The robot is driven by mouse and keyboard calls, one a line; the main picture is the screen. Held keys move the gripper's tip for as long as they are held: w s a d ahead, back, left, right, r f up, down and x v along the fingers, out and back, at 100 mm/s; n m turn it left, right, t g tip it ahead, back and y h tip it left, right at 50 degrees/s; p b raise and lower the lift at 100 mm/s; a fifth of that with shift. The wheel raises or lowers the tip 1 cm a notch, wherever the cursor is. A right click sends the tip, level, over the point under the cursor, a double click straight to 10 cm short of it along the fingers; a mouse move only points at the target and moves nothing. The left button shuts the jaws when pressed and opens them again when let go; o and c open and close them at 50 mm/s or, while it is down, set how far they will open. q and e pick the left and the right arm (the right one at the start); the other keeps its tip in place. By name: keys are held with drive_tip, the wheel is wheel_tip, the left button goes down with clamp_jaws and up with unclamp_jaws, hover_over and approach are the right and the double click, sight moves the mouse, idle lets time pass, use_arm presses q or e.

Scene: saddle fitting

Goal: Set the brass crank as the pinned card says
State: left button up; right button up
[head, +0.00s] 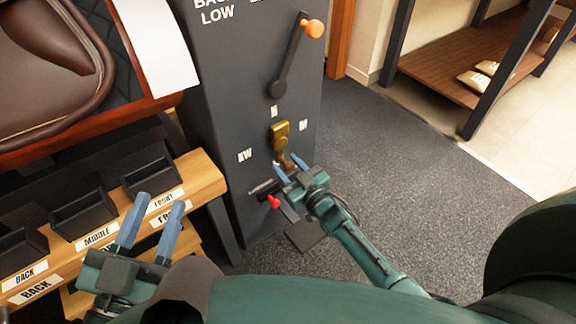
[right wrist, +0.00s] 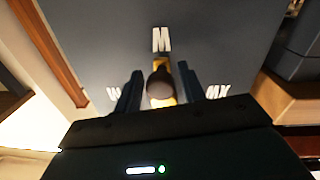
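The brass crank (head: 280,132) is on the dark grey cabinet face; its arm points down to a brown knob (right wrist: 160,84). My right gripper (head: 287,172) is at the knob. In the right wrist view its two fingers (right wrist: 160,92) stand on either side of the knob with narrow gaps, so it looks open around it. My left gripper (head: 152,225) is open and empty at lower left. No readable card text shows.
A lever with an orange knob (head: 312,29) is above the crank. A small red knob (head: 274,202) is beside my right gripper. Dark bins on a wooden bench (head: 207,176) are at left, labelled back, middle and front. A brown saddle (head: 45,60) is at upper left. Carpet at right is clear.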

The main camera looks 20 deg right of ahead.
clamp_jaws()
drive_tip(key=shift+r, duration=0.1)
idle(0.4)
